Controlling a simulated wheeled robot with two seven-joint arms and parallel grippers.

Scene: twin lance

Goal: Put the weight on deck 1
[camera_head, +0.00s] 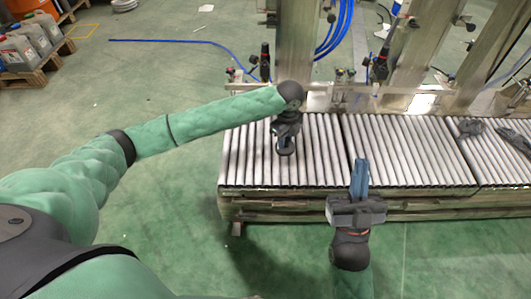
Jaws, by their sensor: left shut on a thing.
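My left gripper (286,143) points down over the left roller deck (240,160). It is shut on a small dark thing, taken as the weight (286,151), which is mostly hidden by the gripper. I cannot tell whether the weight touches the rollers. The middle roller deck (400,150) lies to the right of it, with a third roller deck (485,165) beyond. No deck number is readable. My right gripper (361,175) is in front of the middle deck; its blue fingers look close together, with nothing seen between them.
Metal posts (297,45) with blue hoses (338,28) stand behind the decks. Dark items (470,127) lie on the right deck. A pallet with jugs (25,45) stands at far left. The green floor (160,90) is mostly clear.

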